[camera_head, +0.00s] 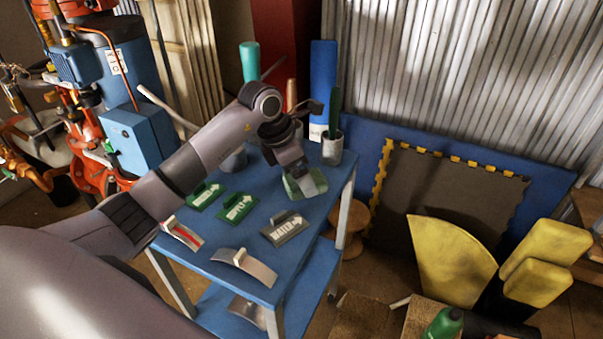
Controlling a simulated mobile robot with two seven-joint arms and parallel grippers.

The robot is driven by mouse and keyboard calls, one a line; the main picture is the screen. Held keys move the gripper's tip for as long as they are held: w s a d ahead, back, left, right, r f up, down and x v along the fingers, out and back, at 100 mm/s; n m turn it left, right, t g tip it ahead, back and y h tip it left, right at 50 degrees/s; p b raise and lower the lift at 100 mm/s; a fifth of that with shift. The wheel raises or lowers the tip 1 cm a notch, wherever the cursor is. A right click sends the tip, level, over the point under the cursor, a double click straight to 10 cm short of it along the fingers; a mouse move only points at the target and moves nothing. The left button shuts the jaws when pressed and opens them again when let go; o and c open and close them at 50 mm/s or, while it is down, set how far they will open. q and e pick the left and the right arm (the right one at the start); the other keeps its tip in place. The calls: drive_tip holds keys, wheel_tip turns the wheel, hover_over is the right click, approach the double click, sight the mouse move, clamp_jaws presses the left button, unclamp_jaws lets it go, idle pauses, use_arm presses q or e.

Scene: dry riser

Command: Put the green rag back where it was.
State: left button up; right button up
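My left gripper (293,168) reaches in from the left over the far right part of a blue table (228,232), pointing down. A pale greyish-green piece (308,184), which looks like the green rag, is at its fingertips near the table's right edge. The gripper partly hides it. I cannot tell whether the fingers are closed on it, or whether it rests on the table. My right gripper is not in view.
Green signs (237,206), a grey-green sign (285,228) and curved metal plates (245,266) lie on the table. A grey pot (332,148) stands behind the gripper. Red-and-blue machinery (95,75) is at left; yellow pads (450,258) are at right.

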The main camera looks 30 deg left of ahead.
use_arm(q)
drive_tip(key=v, duration=1.1)
